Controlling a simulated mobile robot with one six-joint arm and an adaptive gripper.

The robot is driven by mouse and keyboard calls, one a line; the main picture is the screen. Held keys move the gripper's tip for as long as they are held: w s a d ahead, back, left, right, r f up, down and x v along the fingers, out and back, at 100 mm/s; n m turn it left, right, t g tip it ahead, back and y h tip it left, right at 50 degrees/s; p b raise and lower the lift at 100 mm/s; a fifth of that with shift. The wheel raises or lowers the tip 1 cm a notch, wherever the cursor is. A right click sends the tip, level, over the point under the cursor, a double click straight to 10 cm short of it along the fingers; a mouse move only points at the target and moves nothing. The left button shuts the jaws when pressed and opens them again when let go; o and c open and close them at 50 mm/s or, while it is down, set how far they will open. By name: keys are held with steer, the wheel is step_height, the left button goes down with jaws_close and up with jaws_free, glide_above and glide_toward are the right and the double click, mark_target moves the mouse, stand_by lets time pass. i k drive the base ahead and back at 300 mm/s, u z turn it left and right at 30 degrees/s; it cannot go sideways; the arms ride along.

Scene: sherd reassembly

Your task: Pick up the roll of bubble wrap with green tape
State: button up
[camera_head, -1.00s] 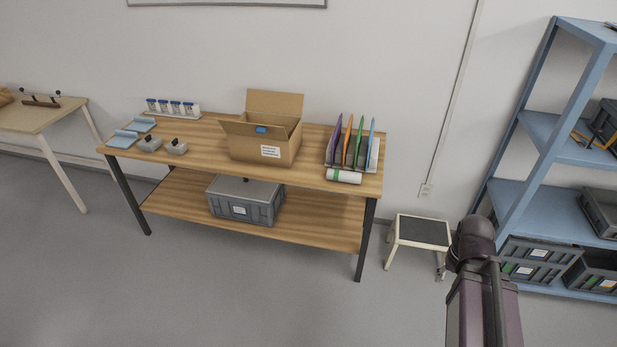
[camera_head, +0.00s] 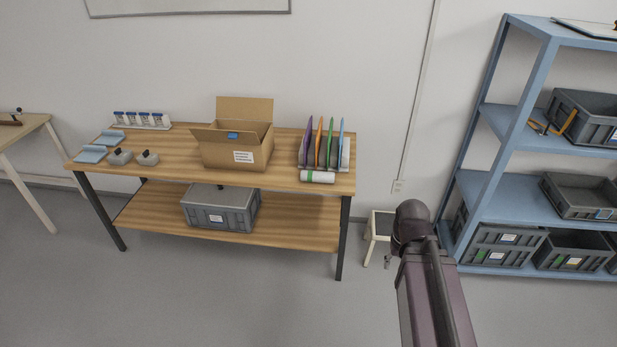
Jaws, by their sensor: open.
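The roll of bubble wrap (camera_head: 322,176) is a small white cylinder with a green tape band near its left part. It lies on its side on the wooden table's top (camera_head: 275,180), near the right front edge, in front of a rack of coloured folders. My arm shows at the lower right, in front of the table's right end and the shelf.
An open cardboard box (camera_head: 225,152) stands left of the folder rack (camera_head: 345,155). A lidded grey crate (camera_head: 218,212) sits on the lower shelf. A step stool (camera_head: 377,228) and a blue shelving unit (camera_head: 480,200) stand to the right. Floor in front is clear.

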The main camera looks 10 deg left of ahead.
mark_target(307, 175)
steer(key=z, duration=0.3)
steer(key=i, duration=1)
steer(key=u, duration=0.3)
